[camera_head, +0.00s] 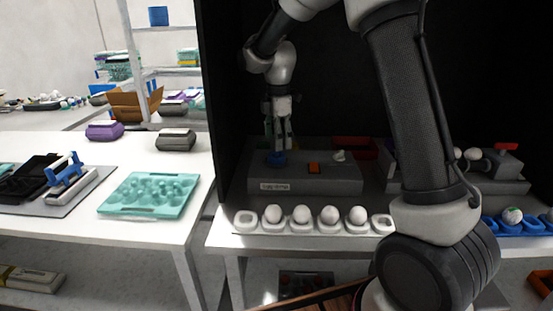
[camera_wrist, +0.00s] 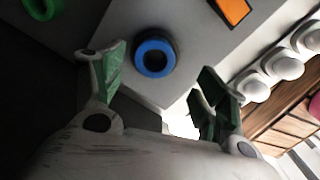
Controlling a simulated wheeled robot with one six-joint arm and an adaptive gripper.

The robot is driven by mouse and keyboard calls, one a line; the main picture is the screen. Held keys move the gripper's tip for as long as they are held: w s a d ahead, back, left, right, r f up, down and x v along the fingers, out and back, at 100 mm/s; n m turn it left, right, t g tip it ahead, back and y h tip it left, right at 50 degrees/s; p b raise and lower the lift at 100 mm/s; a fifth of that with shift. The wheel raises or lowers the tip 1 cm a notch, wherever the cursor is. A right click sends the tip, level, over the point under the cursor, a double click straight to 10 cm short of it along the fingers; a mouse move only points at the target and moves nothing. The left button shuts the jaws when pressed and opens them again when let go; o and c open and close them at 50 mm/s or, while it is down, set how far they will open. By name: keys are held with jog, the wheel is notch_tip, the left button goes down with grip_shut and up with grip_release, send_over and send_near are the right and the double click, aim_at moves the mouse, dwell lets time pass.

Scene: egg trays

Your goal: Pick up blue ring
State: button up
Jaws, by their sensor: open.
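In the head view the blue ring (camera_head: 277,159) sits on the left part of the grey box (camera_head: 330,184). My gripper (camera_wrist: 160,72) is open, with one green-padded finger on each side of the ring in the picture. No contact with the ring is visible. In the head view my gripper (camera_head: 281,147) points down just over the ring.
An orange block (camera_head: 314,169) and a white piece (camera_head: 338,156) sit on the same box. A white egg tray (camera_head: 246,228) with several eggs stands in front of it. A green ring (camera_wrist: 42,8) shows at the wrist view's upper left. Dark walls enclose the box's back and left.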

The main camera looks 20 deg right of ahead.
jog(key=f, duration=0.5)
jog(key=shift+w+a+f, duration=0.15)
jog(key=shift+w+f, duration=0.1)
jog(key=shift+w, duration=0.1)
jog(key=c, duration=1.1)
